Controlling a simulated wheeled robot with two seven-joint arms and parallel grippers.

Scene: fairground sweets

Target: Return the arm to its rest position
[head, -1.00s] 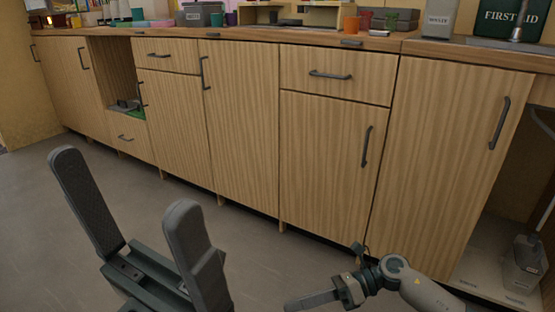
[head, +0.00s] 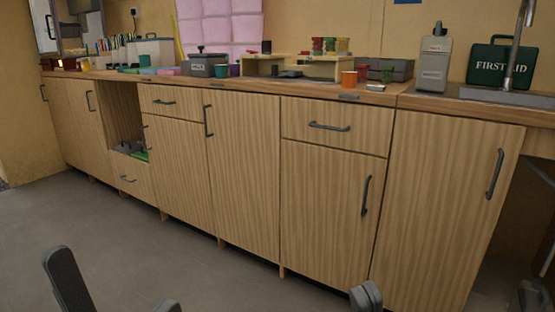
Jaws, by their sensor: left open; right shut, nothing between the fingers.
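My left gripper (head: 115,294) is at the bottom left of the head view. Its two dark fingers stand apart with nothing between them, and its palm is below the picture's edge. My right gripper (head: 366,297) shows only as a small dark part at the bottom edge, in front of the lower cabinets. Nothing is seen held in it. Most of both arms is out of view.
A row of wooden cabinets (head: 240,180) with dark handles runs across the view. The grey floor (head: 110,230) in front is clear.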

